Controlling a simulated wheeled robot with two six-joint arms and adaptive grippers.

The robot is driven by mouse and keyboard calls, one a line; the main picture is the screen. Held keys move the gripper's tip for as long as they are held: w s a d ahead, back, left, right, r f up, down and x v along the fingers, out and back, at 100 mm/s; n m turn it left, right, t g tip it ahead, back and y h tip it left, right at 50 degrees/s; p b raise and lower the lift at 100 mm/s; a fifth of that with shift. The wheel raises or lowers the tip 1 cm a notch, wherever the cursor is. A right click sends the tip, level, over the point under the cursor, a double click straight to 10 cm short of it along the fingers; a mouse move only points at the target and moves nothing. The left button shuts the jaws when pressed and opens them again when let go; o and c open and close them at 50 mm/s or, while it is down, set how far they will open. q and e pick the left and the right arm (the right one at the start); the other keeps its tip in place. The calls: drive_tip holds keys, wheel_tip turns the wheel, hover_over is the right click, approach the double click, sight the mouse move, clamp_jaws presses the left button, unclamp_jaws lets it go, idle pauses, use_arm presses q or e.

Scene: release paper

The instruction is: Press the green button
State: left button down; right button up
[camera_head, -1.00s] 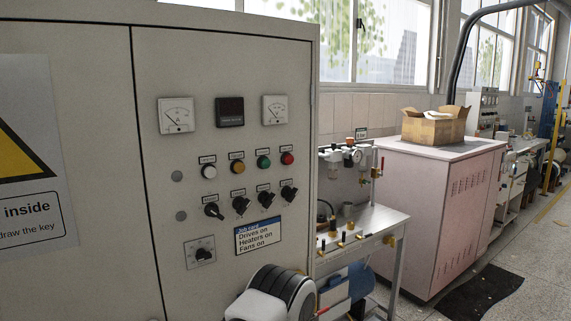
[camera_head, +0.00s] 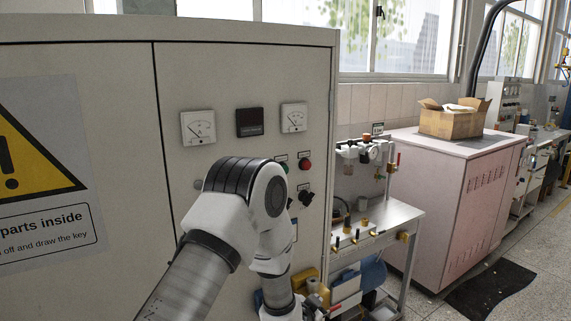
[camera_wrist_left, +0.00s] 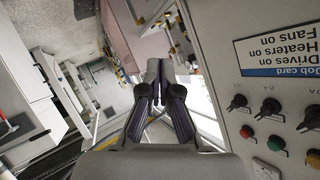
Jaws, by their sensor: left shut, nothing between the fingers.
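The green button (camera_wrist_left: 276,143) shows upside down in the left wrist view, at the lower right on the cabinet panel, between a red button (camera_wrist_left: 247,132) and an orange one (camera_wrist_left: 313,158). My left gripper (camera_wrist_left: 155,66) is shut and empty. It is beside the panel, clear of the green button. Its fingers cannot be made out in the head view. My right gripper is in neither view.
The cabinet (camera_head: 100,55) carries two dials, a display and black knobs (camera_wrist_left: 270,107) beside the buttons. A job card (camera_wrist_left: 277,53) is on the panel. Right of the cabinet stand a metal bench (camera_head: 385,218) with fittings and a pink cabinet (camera_head: 440,190) bearing a cardboard box (camera_head: 452,122).

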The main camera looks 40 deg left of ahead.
use_arm(q)
drive_tip(key=w+a+r+t+y+p, duration=0.1)
drive_tip(key=w+a+r+t, duration=0.1)
drive_tip(key=r, duration=0.7)
drive_tip(key=w+a+r+t+y+p, duration=0.1)
drive_tip(key=w+a+r+y, duration=0.1)
drive_tip(key=r, duration=0.7)
drive_tip(key=w+a+r+t+y+p, duration=0.1)
drive_tip(key=w+a+r+t, duration=0.1)
drive_tip(key=r, duration=0.7)
drive_tip(key=shift+w+a+r+t+p, duration=0.3)
drive_tip(key=shift+w+a+r, duration=0.1)
drive_tip(key=shift+w, duration=0.15)
drive_tip(key=shift+w, duration=0.1)
drive_tip(key=w+a+p, duration=0.1)
drive_tip(key=w+a, duration=0.2)
drive_tip(key=a, duration=0.5)
drive_tip(key=shift+w+a, duration=0.15)
